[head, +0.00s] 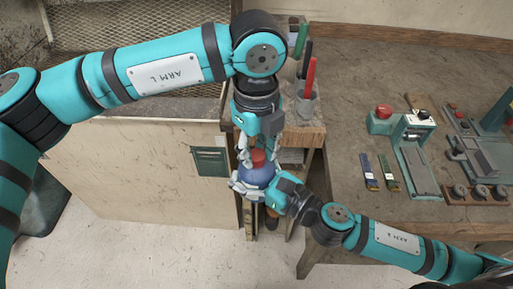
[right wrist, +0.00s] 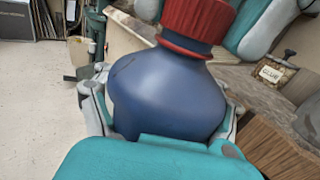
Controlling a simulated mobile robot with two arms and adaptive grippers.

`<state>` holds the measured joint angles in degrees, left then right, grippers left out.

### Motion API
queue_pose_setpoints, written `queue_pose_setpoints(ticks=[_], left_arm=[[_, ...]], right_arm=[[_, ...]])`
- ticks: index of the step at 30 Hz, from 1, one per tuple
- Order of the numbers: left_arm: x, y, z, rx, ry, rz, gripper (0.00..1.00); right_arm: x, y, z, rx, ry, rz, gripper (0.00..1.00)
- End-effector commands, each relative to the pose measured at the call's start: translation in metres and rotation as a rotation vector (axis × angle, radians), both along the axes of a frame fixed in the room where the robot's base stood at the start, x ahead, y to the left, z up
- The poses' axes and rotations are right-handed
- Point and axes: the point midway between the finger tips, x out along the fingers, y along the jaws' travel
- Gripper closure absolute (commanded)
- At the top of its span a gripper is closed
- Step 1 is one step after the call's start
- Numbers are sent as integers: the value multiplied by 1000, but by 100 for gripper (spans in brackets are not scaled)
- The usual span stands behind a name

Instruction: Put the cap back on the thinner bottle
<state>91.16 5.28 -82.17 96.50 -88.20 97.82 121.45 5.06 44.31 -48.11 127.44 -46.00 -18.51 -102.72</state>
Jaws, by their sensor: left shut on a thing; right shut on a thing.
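A blue bottle (head: 256,175) with a rounded body is held upright in the air by my right gripper (head: 262,184), whose fingers close around its sides. It also fills the middle of the right wrist view (right wrist: 168,92). A red ribbed cap (right wrist: 197,18) is at the top of its neck, with a red ring below it. In the head view the cap (head: 258,156) sits between the fingers of my left gripper (head: 256,153), which reaches down from above and is shut on it. I cannot tell whether the cap is fully seated.
The workbench (head: 350,85) on the right bears a teal device (head: 412,150) and small blue and green items (head: 369,172).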

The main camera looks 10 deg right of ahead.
Motion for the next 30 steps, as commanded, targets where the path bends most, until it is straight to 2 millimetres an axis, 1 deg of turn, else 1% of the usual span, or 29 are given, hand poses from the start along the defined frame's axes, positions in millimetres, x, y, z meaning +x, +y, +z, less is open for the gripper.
queue_pose_setpoints(ticks=[2, 5, 30], left_arm=[[0, 0, 0, -2, -1, -46, 100], [0, 0, 0, -1, -1, -193, 100], [1, -1, -1, 11, 0, -2064, 100]], right_arm=[[0, 0, 1, 1, -1, 2, 100], [0, 0, 1, 1, -1, 2, 100], [-1, 1, 0, 1, -1, 3, 100]])
